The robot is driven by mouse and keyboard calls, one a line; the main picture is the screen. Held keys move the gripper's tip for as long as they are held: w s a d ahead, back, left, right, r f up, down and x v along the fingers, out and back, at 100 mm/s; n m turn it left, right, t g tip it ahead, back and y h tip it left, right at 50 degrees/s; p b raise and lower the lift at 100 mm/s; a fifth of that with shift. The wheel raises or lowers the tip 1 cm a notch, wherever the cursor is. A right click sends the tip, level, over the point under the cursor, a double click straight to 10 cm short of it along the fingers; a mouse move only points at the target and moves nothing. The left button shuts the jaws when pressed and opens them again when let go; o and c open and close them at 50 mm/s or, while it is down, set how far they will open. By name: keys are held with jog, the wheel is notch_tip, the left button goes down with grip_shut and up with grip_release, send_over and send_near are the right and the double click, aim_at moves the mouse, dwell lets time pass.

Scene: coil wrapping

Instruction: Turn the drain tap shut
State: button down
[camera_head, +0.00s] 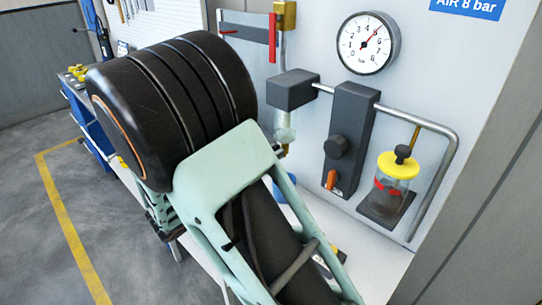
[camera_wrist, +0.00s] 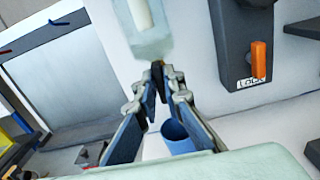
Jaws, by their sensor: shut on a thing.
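In the wrist view, my gripper (camera_wrist: 160,76) reaches up to the underside of a clear filter bowl (camera_wrist: 148,38). Its fingertips are closed on the small dark drain tap (camera_wrist: 157,68) below the bowl. The fingers cover most of the tap, so I cannot tell how far it is turned. In the head view, the clear bowl (camera_head: 285,125) hangs under a dark grey filter head on the wall panel. My own arm hides the gripper there.
A blue cup (camera_wrist: 178,137) stands below the bowl. To the right are a dark block with an orange lever (camera_wrist: 259,62) marked LOCK, a yellow-topped lubricator jar (camera_head: 398,166) and a metal pipe (camera_head: 447,150). A pressure gauge (camera_head: 367,43) is above.

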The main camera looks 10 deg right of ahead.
jog(key=m+b, duration=0.5)
jog(key=b, duration=0.1)
jog(key=m+b, duration=0.5)
jog(key=b, duration=0.2)
jog(key=f+m+b, duration=0.1)
jog(key=m+b, duration=0.4)
jog(key=b, duration=0.1)
jog(key=shift+s+d, duration=0.2)
jog(key=m+b, duration=0.2)
jog(key=b, duration=0.1)
jog(key=shift+r+b, duration=0.1)
jog(key=shift+b, duration=0.2)
jog(key=shift+r+m, duration=0.1)
jog(key=shift+m, duration=0.3)
jog(key=c, duration=2)
grip_release()
jog(key=shift+c, duration=0.2)
jog(key=shift+a, duration=0.15)
